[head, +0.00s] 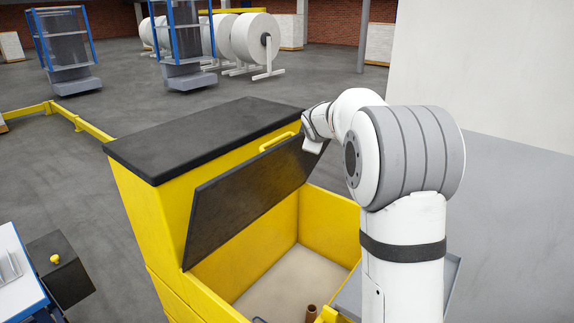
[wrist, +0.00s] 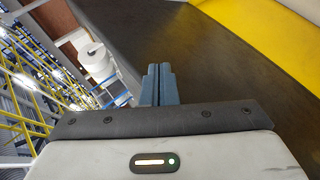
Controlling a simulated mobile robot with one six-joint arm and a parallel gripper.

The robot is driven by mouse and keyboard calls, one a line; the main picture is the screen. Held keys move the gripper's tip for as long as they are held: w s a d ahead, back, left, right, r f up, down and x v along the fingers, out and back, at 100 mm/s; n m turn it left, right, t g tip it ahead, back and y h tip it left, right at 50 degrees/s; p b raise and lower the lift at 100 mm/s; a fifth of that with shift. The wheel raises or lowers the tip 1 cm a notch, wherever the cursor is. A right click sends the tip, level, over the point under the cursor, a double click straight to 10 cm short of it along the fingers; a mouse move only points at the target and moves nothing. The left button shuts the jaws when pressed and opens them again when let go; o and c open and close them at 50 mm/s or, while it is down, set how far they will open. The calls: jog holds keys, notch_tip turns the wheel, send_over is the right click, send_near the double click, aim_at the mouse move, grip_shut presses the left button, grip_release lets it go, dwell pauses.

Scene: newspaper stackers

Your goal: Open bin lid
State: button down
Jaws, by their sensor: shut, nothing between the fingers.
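The yellow bin (head: 325,230) stands in front of me in the head view. Its dark lid (head: 245,200) is raised and tilted steeply, so the pale inside floor shows. A yellow handle (head: 276,143) is near the lid's upper edge. My gripper is at the lid's upper right corner in the head view, with its fingers mostly hidden there. In the wrist view my gripper (wrist: 160,72) has its two blue-grey fingers together and empty. They are in front of the dark lid surface (wrist: 215,60); I cannot tell whether they touch it.
A black-topped yellow cabinet part (head: 205,135) rises behind the lid. A brown cylinder (head: 311,312) is low in the bin. A pale wall (head: 500,75) is close on the right. Blue racks (head: 185,50) and white paper rolls (head: 255,38) stand farther back, beyond open floor.

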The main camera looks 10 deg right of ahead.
jog(key=d+f+t, duration=0.1)
jog(key=f, duration=0.1)
jog(key=m+t+y+b, duration=0.45)
jog(key=y+b, duration=0.25)
jog(key=y, duration=1.1)
send_near(279, 150)
jog(key=shift+n+t, duration=0.25)
jog(key=shift+n, duration=0.2)
jog(key=p+x, duration=0.5)
jog(key=x, duration=0.1)
jog(key=shift+a, duration=0.25)
jog(key=shift+w+a, duration=0.2)
jog(key=shift+a, duration=0.05)
jog(key=shift+r, duration=0.1)
jog(key=shift+h, duration=0.5)
jog(key=x, duration=0.9)
jog(key=shift+a+r+p, duration=0.2)
jog(key=shift+r+p, duration=0.1)
jog(key=shift+p, duration=0.05)
